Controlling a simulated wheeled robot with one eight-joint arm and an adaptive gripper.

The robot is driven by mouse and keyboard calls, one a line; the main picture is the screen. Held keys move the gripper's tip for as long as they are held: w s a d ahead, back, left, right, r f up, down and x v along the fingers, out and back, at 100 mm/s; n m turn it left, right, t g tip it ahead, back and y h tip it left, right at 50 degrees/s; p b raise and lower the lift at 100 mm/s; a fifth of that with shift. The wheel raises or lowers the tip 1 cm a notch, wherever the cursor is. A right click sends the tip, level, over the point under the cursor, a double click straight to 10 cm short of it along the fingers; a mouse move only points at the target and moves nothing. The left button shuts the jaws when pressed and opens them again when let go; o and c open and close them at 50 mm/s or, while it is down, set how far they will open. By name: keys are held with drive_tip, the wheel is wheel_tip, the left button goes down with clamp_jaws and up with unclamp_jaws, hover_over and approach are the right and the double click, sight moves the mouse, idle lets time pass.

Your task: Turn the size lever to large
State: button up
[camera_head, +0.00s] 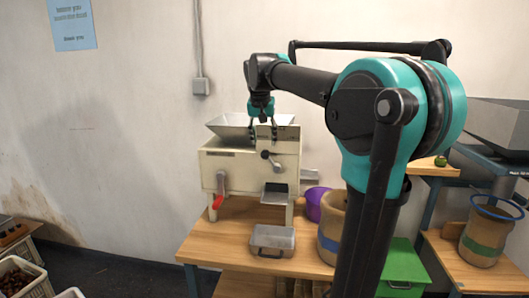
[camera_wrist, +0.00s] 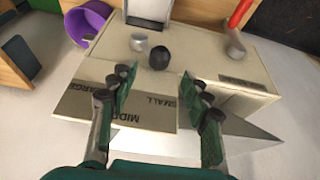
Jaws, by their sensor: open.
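The cream machine (camera_head: 230,170) stands on a wooden table. Its size lever has a black ball knob (camera_head: 265,154), which also shows in the wrist view (camera_wrist: 159,57), and a metal hub (camera_wrist: 140,42). The grey label plate (camera_wrist: 85,105) reads SMALL, MIDDLE and LARGE, partly hidden by a finger. The lever points towards the SMALL side. My gripper (camera_head: 263,135) is above the knob in the head view. In the wrist view my gripper (camera_wrist: 158,80) is open, its fingertips on either side of the line to the knob, with nothing between them.
A red-handled lever (camera_head: 218,190) is at the machine's left. The machine's metal hopper (camera_head: 230,126) is beside my gripper.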

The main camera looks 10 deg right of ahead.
sight(265, 151)
drive_tip(key=x, duration=0.6)
drive_tip(key=shift+w+f, duration=0.1)
drive_tip(key=shift+f, duration=0.1)
clamp_jaws()
